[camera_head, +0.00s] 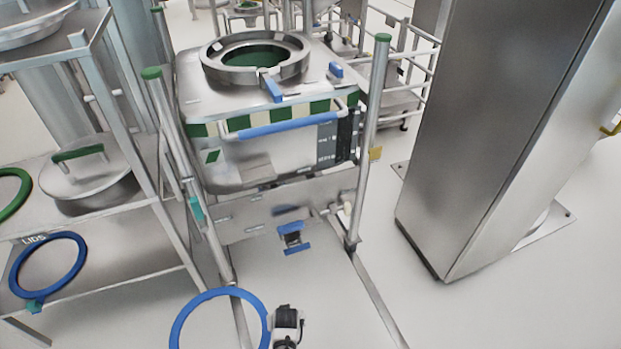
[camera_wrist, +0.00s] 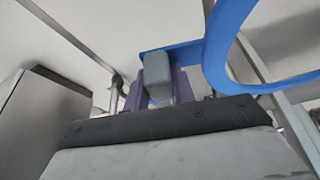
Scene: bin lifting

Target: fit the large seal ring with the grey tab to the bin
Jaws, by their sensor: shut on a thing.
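My gripper (camera_head: 286,318) is at the bottom of the head view, in front of the bin and lower than its top. It is shut on the grey tab (camera_wrist: 157,80) of a large blue seal ring (camera_head: 220,292). The ring also shows in the wrist view (camera_wrist: 215,62), to the right of the fingers. In the head view its lower part is cut off by the frame edge. The steel bin (camera_head: 240,165) stands in a frame, with a round collar (camera_head: 218,73) around its open mouth on top. The ring is well apart from the bin.
A shelf rack (camera_head: 105,235) at left holds another blue ring with a teal tab (camera_head: 35,305), a green ring (camera_head: 14,208) and a steel lid (camera_head: 90,182). A tall steel column (camera_head: 490,130) stands at right. Posts with green caps (camera_head: 382,38) flank the bin.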

